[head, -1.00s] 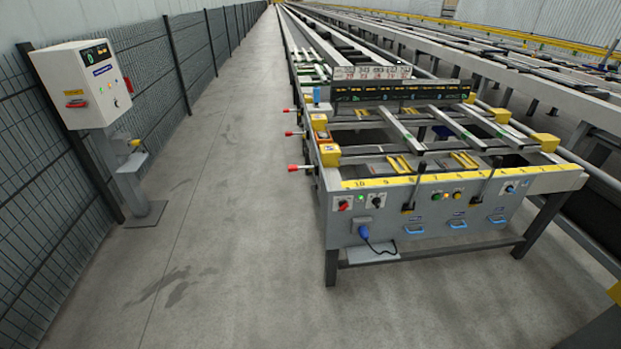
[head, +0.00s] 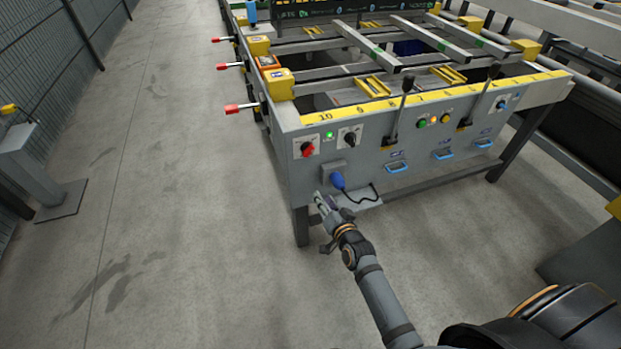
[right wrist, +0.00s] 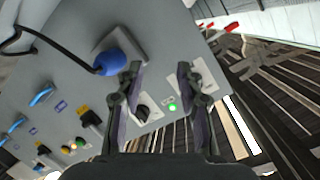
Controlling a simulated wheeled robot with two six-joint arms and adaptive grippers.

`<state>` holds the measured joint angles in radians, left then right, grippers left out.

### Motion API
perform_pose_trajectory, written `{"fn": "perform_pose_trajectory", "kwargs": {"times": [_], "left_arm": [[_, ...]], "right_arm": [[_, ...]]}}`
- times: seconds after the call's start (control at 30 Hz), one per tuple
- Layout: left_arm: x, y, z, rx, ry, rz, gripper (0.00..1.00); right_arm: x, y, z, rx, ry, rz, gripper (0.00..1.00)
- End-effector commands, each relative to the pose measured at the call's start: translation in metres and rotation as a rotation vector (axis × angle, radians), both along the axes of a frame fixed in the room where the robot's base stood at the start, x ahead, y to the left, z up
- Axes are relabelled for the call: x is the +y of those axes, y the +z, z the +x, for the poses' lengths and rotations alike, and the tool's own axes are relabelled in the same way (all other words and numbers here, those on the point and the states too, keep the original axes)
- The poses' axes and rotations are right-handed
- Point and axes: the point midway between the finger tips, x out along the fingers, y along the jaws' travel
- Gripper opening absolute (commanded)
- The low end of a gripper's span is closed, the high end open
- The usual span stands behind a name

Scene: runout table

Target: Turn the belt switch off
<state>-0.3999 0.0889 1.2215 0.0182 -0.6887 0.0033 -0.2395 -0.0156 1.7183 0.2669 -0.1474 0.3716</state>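Two rotary switches sit at the left end of the table's grey front panel (head: 285,185), a red one (head: 307,150) and a black one (head: 350,138). A lit green lamp (head: 329,134) is between them. I cannot read which is the belt switch. In the right wrist view the black switch (right wrist: 142,112) and green lamp (right wrist: 172,107) show between my fingers; the red switch is hidden, seemingly behind a finger. My right gripper (head: 321,202) is below the switches, apart from them. Its fingers (right wrist: 160,72) are open and empty. My left gripper is not in view.
A blue plug (head: 338,181) with a black cable sticks out of the panel near my right gripper. Two black levers (head: 400,112) and red-tipped handles (head: 233,108) project from the table.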

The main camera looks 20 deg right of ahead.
Motion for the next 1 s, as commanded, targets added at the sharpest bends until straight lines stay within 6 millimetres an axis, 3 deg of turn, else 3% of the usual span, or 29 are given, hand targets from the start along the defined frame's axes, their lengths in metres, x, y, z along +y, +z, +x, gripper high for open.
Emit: {"fn": "perform_pose_trajectory", "kwargs": {"times": [0.03, 0.1, 0.23, 0.43, 0.8, 1.0], "left_arm": [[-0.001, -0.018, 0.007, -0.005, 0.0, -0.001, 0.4], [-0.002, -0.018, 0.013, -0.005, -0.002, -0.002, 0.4], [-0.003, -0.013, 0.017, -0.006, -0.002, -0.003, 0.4], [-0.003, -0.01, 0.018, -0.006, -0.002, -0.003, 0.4], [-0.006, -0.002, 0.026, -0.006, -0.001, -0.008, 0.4], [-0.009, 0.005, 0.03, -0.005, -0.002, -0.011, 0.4]], "right_arm": [[0.001, 0.017, 0.008, -0.084, -0.01, 0.046, 0.37], [0.002, 0.052, 0.013, -0.165, -0.017, 0.096, 0.37], [0.002, 0.084, 0.014, -0.227, -0.021, 0.135, 0.37], [0.002, 0.089, 0.025, -0.232, -0.021, 0.136, 0.37], [0.004, 0.087, 0.099, -0.23, -0.021, 0.133, 0.37], [0.005, 0.086, 0.117, -0.229, -0.022, 0.134, 0.37]]}}
